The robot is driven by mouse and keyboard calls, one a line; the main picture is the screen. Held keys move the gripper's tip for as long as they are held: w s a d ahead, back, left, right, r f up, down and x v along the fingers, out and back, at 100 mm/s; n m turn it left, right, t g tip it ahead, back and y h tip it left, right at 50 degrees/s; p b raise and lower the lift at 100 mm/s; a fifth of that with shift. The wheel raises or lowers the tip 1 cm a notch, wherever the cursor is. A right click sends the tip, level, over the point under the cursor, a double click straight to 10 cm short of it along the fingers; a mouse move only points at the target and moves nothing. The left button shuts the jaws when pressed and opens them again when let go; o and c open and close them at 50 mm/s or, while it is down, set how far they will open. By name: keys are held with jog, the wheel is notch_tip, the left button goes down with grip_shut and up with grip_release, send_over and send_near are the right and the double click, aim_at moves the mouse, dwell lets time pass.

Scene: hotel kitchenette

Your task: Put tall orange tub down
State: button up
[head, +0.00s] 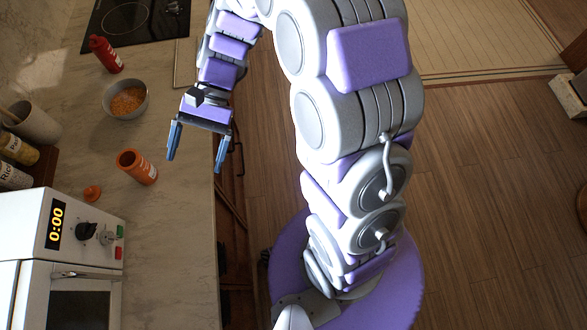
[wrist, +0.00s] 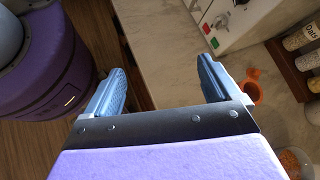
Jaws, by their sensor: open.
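The tall orange tub (head: 143,171) stands on the marble counter (head: 180,240), with its open top showing and a small label on its side. A small orange lid (head: 92,193) lies on the counter beside it, toward the white appliance. My gripper (head: 195,165) is open and empty, apart from the tub and to its right, near the counter's edge. In the wrist view my gripper (wrist: 163,65) has its fingers spread with nothing between them. There the tub (wrist: 248,96) shows beyond the right finger, which partly hides it.
A white appliance (head: 35,240) reading 0:00 stands at the lower left. A bowl of orange food (head: 127,99), a red bottle (head: 106,54), a grey crock (head: 35,122) and labelled jars (head: 20,150) stand farther along. A black cooktop (head: 130,20) is at the top.

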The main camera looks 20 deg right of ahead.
jog(key=s+d+r+n+t+h, duration=0.2)
jog(key=s+d+t+h, duration=0.1)
jog(key=s+d, duration=0.5)
jog(key=s+d+r+n+t+h, duration=0.1)
jog(key=s+d+n+t+h, duration=0.1)
jog(key=s+d+h, duration=0.3)
jog(key=s+d, duration=0.3)
jog(key=d, duration=0.3)
jog(key=shift+s+r+n+t, duration=0.15)
jog(key=shift+r+n+t, duration=0.2)
jog(key=shift+n+t, duration=0.05)
jog(key=shift+a, duration=0.1)
